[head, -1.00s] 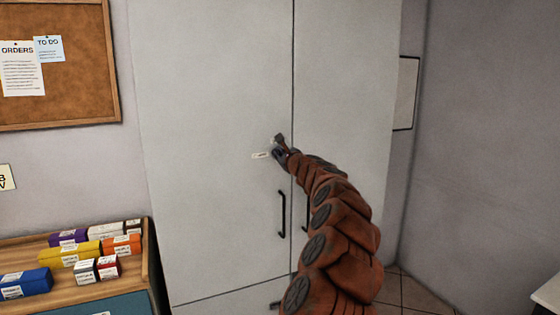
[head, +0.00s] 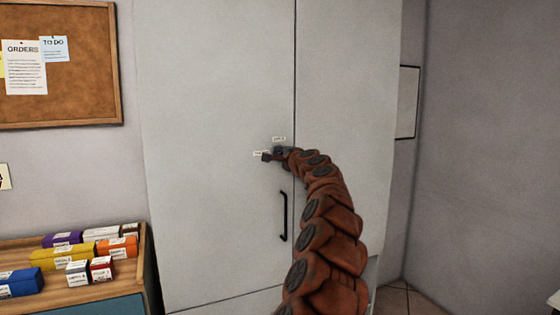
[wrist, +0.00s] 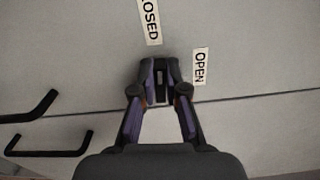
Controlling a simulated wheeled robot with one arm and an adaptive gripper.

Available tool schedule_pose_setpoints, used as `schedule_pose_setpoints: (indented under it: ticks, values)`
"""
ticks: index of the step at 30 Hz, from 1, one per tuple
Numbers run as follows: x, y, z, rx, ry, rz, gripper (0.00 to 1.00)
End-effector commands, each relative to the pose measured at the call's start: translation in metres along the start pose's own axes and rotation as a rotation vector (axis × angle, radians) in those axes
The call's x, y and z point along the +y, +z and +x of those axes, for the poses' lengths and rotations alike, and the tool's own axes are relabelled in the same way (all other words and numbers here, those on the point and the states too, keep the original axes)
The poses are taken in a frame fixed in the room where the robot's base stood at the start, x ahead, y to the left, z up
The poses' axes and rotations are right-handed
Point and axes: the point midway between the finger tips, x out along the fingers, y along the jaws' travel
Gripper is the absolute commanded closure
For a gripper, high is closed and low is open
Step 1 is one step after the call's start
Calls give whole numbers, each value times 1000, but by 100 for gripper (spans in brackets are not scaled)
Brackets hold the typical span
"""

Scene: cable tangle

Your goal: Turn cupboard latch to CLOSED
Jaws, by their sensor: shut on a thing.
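The cupboard latch (head: 267,157) is a small dark lever on the left door, close to the seam, and it points left at the CLOSED label (head: 257,153), partly covering it. The OPEN label (head: 279,139) is above the latch. My gripper (head: 279,153) is at the latch, reaching in from the right. In the wrist view, my gripper (wrist: 160,66) is shut on the dark latch (wrist: 160,85), which is mostly hidden between the fingers. The CLOSED label (wrist: 149,20) lies straight beyond the fingertips, and the OPEN label (wrist: 200,67) is to their right.
The left door's black handle (head: 284,216) hangs below the latch; two handles show in the wrist view (wrist: 35,106). A shelf (head: 138,262) with several coloured boxes stands at lower left, under a corkboard (head: 85,85). The door face around the latch is clear.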

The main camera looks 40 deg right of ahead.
Motion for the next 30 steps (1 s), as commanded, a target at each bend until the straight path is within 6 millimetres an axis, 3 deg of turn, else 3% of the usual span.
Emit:
schedule_pose_setpoints:
  ticks: [9,25,26,30]
  values:
    - [3,1,0,-3,2,-110,100]
    - [2,1,0,-2,2,-129,100]
    - [2,1,0,-2,2,-129,85]
    - [2,0,0,-2,1,-129,70]
